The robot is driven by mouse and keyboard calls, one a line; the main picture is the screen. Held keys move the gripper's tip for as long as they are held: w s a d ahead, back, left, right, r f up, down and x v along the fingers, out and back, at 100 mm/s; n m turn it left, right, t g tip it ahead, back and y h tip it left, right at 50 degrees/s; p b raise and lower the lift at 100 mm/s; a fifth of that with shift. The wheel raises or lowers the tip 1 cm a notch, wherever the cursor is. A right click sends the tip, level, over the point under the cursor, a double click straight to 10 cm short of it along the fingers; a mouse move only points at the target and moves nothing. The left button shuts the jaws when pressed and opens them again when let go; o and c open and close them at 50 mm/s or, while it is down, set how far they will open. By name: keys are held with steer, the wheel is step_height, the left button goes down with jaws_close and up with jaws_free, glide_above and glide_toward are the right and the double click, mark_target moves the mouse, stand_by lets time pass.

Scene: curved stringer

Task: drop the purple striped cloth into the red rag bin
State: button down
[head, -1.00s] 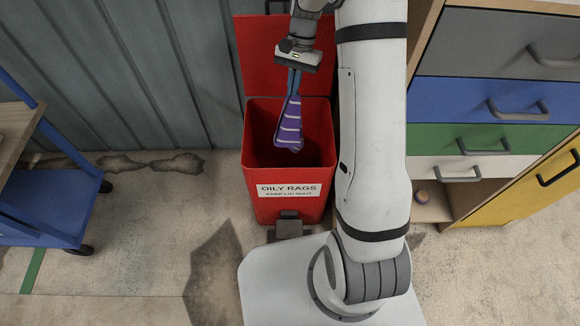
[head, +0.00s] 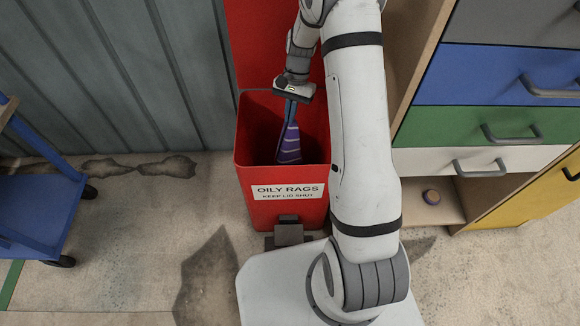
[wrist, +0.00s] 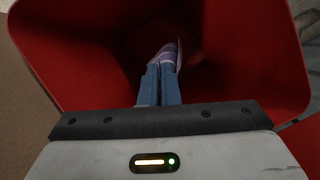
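The purple striped cloth (head: 290,146) hangs down from my gripper (head: 292,102) inside the open mouth of the red rag bin (head: 246,173). In the wrist view, my gripper (wrist: 159,88) has its two blue fingers close together, with the cloth (wrist: 167,56) showing just beyond their tips. The fingers are shut on the cloth. The bin's red walls (wrist: 72,50) surround the fingers and cloth in that view. The bin's lid (head: 262,45) stands up behind it. The cloth's lower end is inside the bin, and the bin's floor is dark.
A drawer cabinet (head: 480,127) with coloured fronts stands close on the right. A blue cart (head: 40,205) stands at the left. A grey pedal (head: 288,233) sticks out at the bin's foot. The floor (head: 130,240) between cart and bin is clear.

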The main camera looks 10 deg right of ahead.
steer(key=shift+f+b, duration=0.4)
steer(key=shift+f, duration=0.55)
steer(key=shift+c, duration=1.4)
jaws_free()
step_height(320, 180, up, 6)
steer(key=t+h+p, duration=0.1)
steer(key=p, duration=0.2)
steer(key=shift+w+d+t, duration=0.3)
steer(key=shift+w+t, duration=0.1)
steer(key=shift+w, duration=0.05)
step_height(320, 180, up, 8)
steer(key=w+p, duration=0.1)
steer(key=p, duration=0.1)
steer(key=shift+d+f, duration=0.15)
steer(key=shift+d, duration=0.25)
